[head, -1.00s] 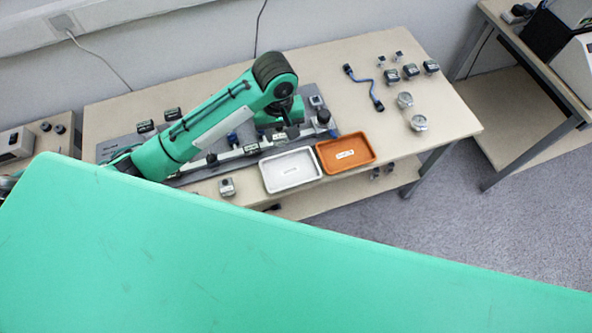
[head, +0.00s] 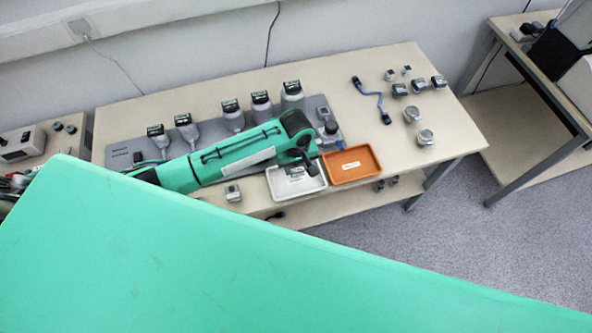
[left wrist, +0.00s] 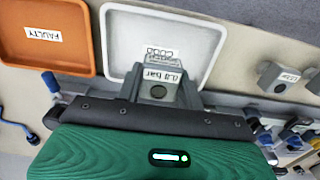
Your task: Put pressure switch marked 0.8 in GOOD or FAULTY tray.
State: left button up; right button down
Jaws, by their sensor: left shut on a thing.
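The pressure switch marked 0.8 bar (left wrist: 160,78) is a grey block with a white label and a dark round port facing the left wrist camera. My left gripper (head: 297,172) is shut on it, over the white tray (head: 281,193) in the head view. The left wrist view shows the same white tray (left wrist: 117,38) with an upside-down GOOD label. I cannot tell whether the switch touches the tray floor. The orange tray (head: 372,172), labelled FAULTY in the left wrist view (left wrist: 60,58), is empty beside it. My right gripper is not in view.
Another grey block (head: 233,193) sits at the table's front edge, left of the white tray. A grey fixture plate (head: 122,153) with several gauges stands behind my left arm. A blue cable (head: 372,98) and several small parts lie at the right.

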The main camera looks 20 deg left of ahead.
aim_at(296, 172)
pick_arm(q)
jog(key=shift+f, duration=2)
jog(key=o, duration=1.2)
jog(key=shift+r, duration=0.1)
notch_tip(296, 172, up, 12)
jog(key=shift+r+b, duration=0.1)
jog(key=shift+b, duration=0.4)
jog(key=shift+s+d, duration=0.1)
